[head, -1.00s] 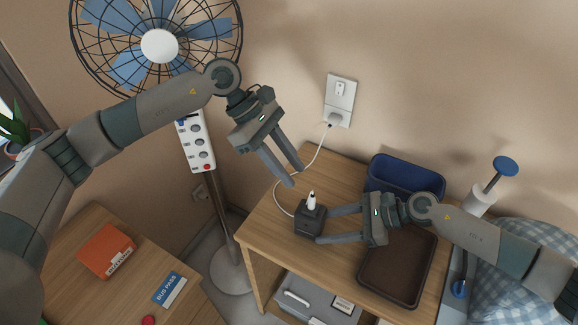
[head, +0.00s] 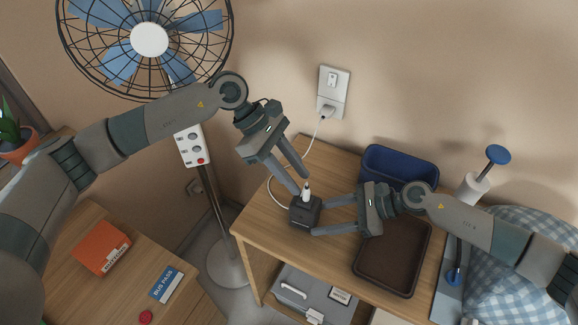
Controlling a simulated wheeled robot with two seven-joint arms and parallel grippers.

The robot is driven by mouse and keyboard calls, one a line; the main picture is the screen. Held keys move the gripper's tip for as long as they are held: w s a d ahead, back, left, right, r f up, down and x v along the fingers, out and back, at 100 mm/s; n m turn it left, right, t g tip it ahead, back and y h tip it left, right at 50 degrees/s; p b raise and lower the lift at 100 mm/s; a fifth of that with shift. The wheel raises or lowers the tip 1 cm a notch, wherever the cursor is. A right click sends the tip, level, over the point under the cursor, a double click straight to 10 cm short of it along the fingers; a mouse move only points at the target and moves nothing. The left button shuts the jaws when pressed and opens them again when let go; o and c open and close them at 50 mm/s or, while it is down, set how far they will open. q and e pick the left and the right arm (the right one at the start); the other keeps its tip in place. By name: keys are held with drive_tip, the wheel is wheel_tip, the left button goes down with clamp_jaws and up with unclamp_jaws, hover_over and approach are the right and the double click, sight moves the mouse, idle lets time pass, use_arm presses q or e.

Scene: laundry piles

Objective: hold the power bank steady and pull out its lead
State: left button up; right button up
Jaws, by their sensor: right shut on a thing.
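The power bank (head: 304,213) is a small dark block on the wooden bedside table. A white plug (head: 307,192) stands upright in its top. The white lead (head: 273,197) curves from there behind the power bank and up to the wall socket. My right gripper (head: 314,217) is shut on the power bank from the right, a finger on its far and near sides. My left gripper (head: 302,184) is open, its fingers pointing down at the plug from the upper left. Whether the fingers touch the plug cannot be told.
A wall socket (head: 333,90) is behind the table (head: 252,226). A blue bin (head: 402,165) and a brown tray (head: 394,258) lie to the right. A fan (head: 150,40) stands at the left. An orange box (head: 101,247) and a bus pass (head: 167,285) lie on another surface.

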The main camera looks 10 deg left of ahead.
use_arm(q)
drive_tip(key=shift+x, duration=2.15)
clamp_jaws()
drive_tip(key=shift+r, duration=0.25)
drive_tip(key=shift+r, duration=3.2)
